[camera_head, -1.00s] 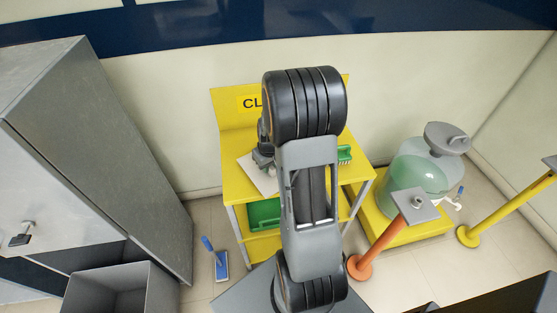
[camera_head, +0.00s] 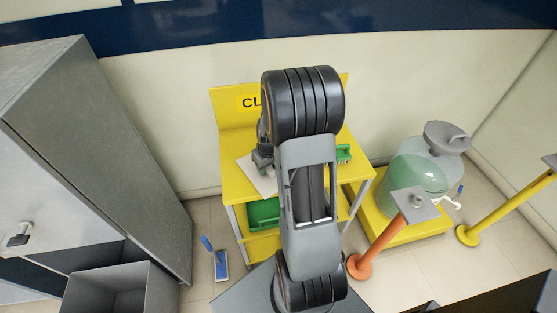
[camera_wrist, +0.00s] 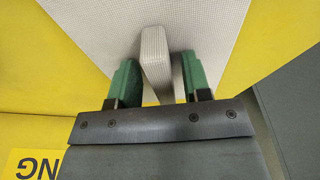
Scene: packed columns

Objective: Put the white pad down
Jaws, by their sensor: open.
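The white pad (camera_head: 262,182) lies flat on the top of a yellow cart (camera_head: 236,190) in the head view, partly hidden by my arm. In the wrist view its dotted white sheet (camera_wrist: 225,30) rests against yellow, and an upright white block (camera_wrist: 155,50) stands on it, seemingly as its grip. My gripper (camera_wrist: 157,72) is open. Its two green fingers stand on either side of the block, with a visible gap on the right and a narrower one on the left. My gripper shows only in part in the head view (camera_head: 263,162).
A green brush (camera_head: 344,153) lies at the right of the cart top; a green tray (camera_head: 264,214) sits on a lower shelf. An orange post (camera_head: 382,240) and a large bottle (camera_head: 415,175) stand to the right, a grey cabinet (camera_head: 120,170) to the left.

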